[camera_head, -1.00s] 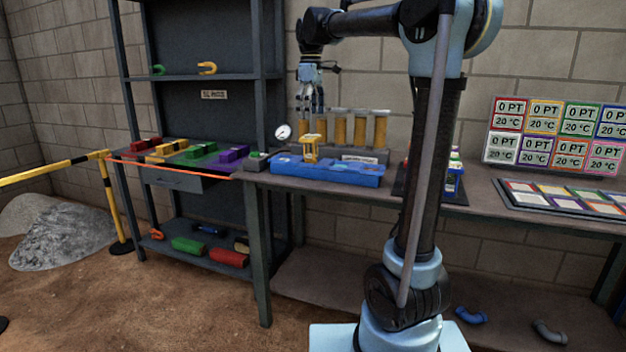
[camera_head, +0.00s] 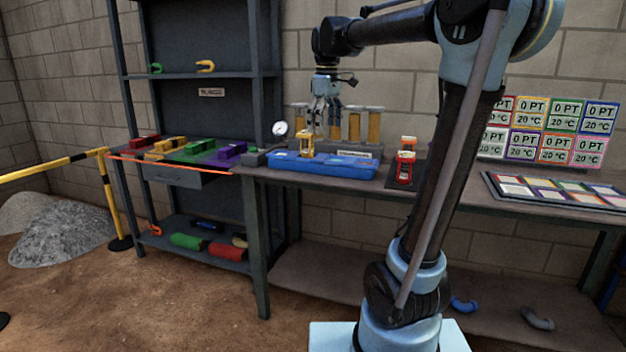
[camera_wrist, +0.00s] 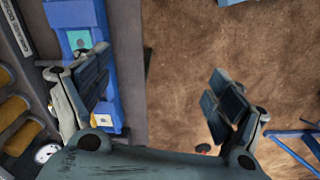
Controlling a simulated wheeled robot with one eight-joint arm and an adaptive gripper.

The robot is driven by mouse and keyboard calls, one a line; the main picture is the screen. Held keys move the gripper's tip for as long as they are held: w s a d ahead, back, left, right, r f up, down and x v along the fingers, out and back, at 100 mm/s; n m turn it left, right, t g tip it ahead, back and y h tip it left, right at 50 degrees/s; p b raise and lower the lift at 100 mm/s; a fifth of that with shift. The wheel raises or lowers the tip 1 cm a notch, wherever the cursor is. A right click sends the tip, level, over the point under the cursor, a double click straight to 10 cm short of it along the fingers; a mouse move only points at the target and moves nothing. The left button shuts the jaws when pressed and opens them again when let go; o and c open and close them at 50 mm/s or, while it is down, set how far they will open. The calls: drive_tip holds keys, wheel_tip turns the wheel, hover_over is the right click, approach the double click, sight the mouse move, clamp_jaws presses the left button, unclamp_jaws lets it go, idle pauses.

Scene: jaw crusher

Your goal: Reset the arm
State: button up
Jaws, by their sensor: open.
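My gripper (camera_head: 324,116) is open and empty, hanging fingers-down from my raised arm. In the head view it appears above the blue tray (camera_head: 345,171) on the workbench, near the yellow part (camera_head: 306,144) that stands on the tray's left end. In the wrist view my two fingers (camera_wrist: 155,100) are spread wide with nothing between them. One finger overlaps the blue tray there (camera_wrist: 108,75), and the other is over the brown floor (camera_wrist: 190,40). The head view does not clearly show the gap in depth between gripper and tray.
Several amber cylinders (camera_head: 376,126) stand behind the tray. A red device (camera_head: 405,165) stands to its right. A gauge (camera_head: 279,128) is at the left. A dark shelf (camera_head: 200,75) holds coloured blocks on the left. Sample cards (camera_head: 555,188) lie at the right. The air above the bench front looks clear.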

drive_tip(key=s+d+f+m, duration=0.3)
drive_tip(key=s+d+f, duration=0.2)
drive_tip(key=s+f, duration=0.3)
drive_tip(key=s+d+f+m+t, duration=0.1)
drive_tip(key=s+d+f+m, duration=0.3)
drive_tip(key=s+f, duration=0.5)
drive_tip(key=s+d+f+m, duration=0.4)
drive_tip(key=s+d+f, duration=0.2)
drive_tip(key=s+f, duration=0.3)
wheel_tip(320, 180, down, 4)
drive_tip(key=shift+f+t, duration=0.25)
drive_tip(key=shift+t, duration=0.15)
drive_tip(key=shift+w+f, duration=0.2)
drive_tip(key=shift+w, duration=0.15)
drive_tip(key=shift+c, duration=0.4)
